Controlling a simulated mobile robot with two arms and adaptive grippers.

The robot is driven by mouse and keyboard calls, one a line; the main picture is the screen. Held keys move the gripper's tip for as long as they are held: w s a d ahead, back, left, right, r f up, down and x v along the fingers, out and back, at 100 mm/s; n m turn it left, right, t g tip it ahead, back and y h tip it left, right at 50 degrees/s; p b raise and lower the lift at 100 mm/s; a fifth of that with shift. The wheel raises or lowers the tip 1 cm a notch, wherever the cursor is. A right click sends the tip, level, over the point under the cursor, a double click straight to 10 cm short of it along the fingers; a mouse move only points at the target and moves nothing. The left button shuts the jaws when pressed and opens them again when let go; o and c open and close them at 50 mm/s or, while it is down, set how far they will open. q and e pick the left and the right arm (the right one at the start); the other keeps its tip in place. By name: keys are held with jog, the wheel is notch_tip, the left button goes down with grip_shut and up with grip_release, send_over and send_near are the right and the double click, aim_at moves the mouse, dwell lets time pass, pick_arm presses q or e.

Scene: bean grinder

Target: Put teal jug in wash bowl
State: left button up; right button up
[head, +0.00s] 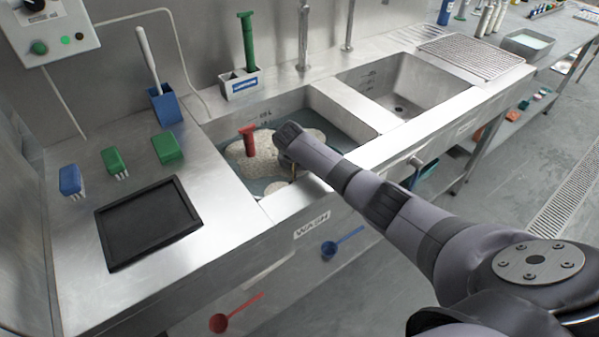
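The wash bowl (350,122) is the left basin of a steel sink, with "WASH" on its front. It holds bluish water with pale foam (232,158). My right arm reaches in from the lower right, and my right gripper (291,166) points down over the basin near its front wall. The gripper's fingers are mostly hidden behind my wrist, so I cannot tell whether they are open or what they hold. I cannot make out a teal jug; the arm hides part of the basin. A red-handled tool (248,141) stands in the foam. My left gripper is out of view.
A second basin (398,88) adjoins on the right, with a drain rack (472,55) beyond. Taps (304,35) rise behind. On the left counter are a black tray (148,222), brushes (113,161) and a blue holder (165,108). Red (236,312) and blue (342,243) scoops show along the front.

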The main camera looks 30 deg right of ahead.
jog(key=shift+o, duration=1.3)
jog(key=shift+r, duration=0.45)
jog(key=p+v, duration=0.1)
jog(key=v, duration=1)
jog(key=shift+a+r+p, duration=0.2)
jog(key=shift+p, duration=0.15)
jog(key=shift+s, duration=0.15)
